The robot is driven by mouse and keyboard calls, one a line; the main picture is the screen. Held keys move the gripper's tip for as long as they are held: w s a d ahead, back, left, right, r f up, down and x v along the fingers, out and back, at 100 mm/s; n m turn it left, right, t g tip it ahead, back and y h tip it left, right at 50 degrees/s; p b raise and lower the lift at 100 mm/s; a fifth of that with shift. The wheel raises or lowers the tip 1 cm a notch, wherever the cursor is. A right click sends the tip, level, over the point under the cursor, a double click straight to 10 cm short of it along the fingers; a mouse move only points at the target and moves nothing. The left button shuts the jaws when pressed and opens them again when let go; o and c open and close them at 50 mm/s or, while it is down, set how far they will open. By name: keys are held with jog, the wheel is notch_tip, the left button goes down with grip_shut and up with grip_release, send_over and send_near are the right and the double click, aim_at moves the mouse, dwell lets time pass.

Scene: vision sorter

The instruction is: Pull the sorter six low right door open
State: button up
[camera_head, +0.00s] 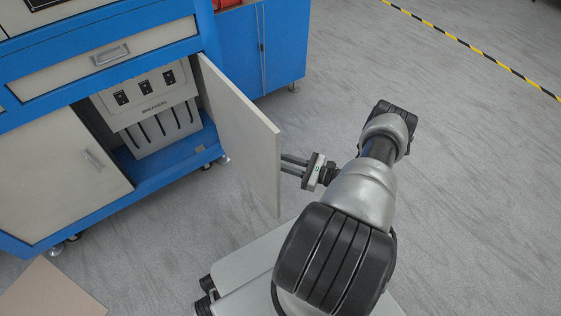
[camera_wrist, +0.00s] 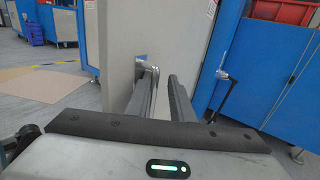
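The low right door (camera_head: 245,130) of the blue sorter stands swung wide open, roughly square to the cabinet front, in the head view. In the wrist view its pale face (camera_wrist: 115,40) fills the upper middle, with a metal handle (camera_wrist: 146,69) by the left fingertip. My gripper (camera_head: 283,163) is at the door's right side, fingertips at or close to its face; I cannot tell whether they touch. In the wrist view my gripper (camera_wrist: 164,78) shows its two fingers apart with a gap between them. I see nothing clearly held. The handle is hidden in the head view.
Inside the opened compartment stands a grey unit (camera_head: 150,105) with black switches. The low left door (camera_head: 62,175) is closed, and a drawer (camera_head: 110,55) above is shut. Another blue cabinet (camera_head: 262,45) stands behind the open door. The floor at right is clear.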

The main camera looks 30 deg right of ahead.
jog(key=shift+s+a+f, duration=0.1)
jog(key=shift+s+f, duration=0.05)
jog(key=shift+s, duration=0.2)
jog(key=v, duration=1.7)
jog(key=shift+s+d, duration=0.15)
jog(key=shift+d, duration=0.1)
